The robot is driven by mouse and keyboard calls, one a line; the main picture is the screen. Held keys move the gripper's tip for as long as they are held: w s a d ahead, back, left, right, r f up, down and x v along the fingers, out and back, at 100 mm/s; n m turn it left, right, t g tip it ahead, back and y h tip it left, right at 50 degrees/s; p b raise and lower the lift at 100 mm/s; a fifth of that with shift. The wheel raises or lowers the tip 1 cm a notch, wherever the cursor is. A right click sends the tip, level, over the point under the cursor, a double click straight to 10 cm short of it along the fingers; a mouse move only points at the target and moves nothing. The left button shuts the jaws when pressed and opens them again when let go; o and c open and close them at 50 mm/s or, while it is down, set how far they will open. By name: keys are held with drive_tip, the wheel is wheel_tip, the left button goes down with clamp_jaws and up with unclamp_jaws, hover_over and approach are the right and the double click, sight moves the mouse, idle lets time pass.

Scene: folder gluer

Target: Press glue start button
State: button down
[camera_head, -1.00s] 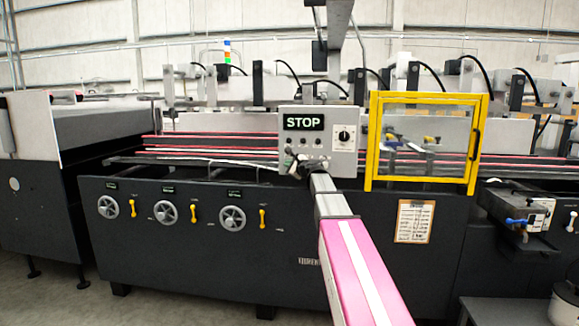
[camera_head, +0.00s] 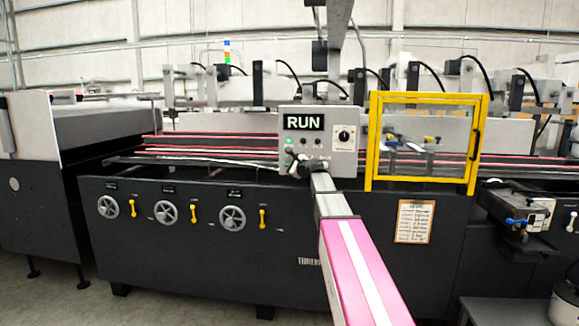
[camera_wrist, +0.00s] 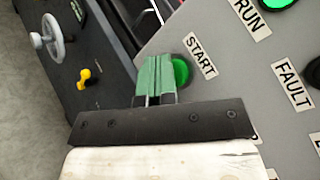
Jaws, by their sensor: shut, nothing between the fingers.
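The grey control box (camera_head: 345,160) on the machine front carries a display (camera_head: 303,122) reading RUN. In the wrist view, the green start button (camera_wrist: 181,70) sits beside a START label (camera_wrist: 200,55). My gripper (camera_wrist: 160,80) is shut, with its green fingertips at the button's left edge and covering part of it. They look in contact, but how far the button is pressed I cannot tell. The RUN lamp (camera_wrist: 279,3) is lit bright green; the FAULT lamp (camera_wrist: 315,71) is dark. In the head view, my gripper (camera_head: 291,159) is at the box's lower left.
A yellow-framed clear guard (camera_head: 372,145) stands right of the box. A black knob (camera_head: 344,136) is on the box's right side. Handwheels (camera_head: 232,217) and yellow levers (camera_head: 263,218) line the machine front below left. Grey floor lies at lower left.

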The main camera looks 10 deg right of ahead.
drive_tip(key=shift+s+a, duration=0.25)
drive_tip(key=shift+s, duration=0.6)
drive_tip(key=s, duration=0.1)
drive_tip(key=s+a, duration=0.1)
drive_tip(key=s, duration=0.2)
drive_tip(key=shift+s+a, duration=0.3)
drive_tip(key=shift+s, duration=0.1)
idle(0.3)
drive_tip(key=s+a+f+n+g+h, duration=0.15)
drive_tip(key=s+f+n+g, duration=0.4)
drive_tip(key=f, duration=0.85)
drive_tip(key=s+a+f+n+g+h, duration=0.1)
drive_tip(key=s+a+f+n+g, duration=0.35)
drive_tip(key=s+f, duration=0.75)
drive_tip(key=s+d+f+n+g+h, duration=0.2)
drive_tip(key=s+f+n, duration=0.3)
drive_tip(key=s+f, duration=0.3)
drive_tip(key=s+d+f+n+g+h, duration=0.3)
drive_tip(key=s+d+f+n, duration=0.1)
drive_tip(key=s+f, duration=0.5)
drive_tip(key=shift+s+d+f+n, duration=0.15)
drive_tip(key=shift+s+d+n, duration=0.15)
drive_tip(key=shift+n, duration=0.5)
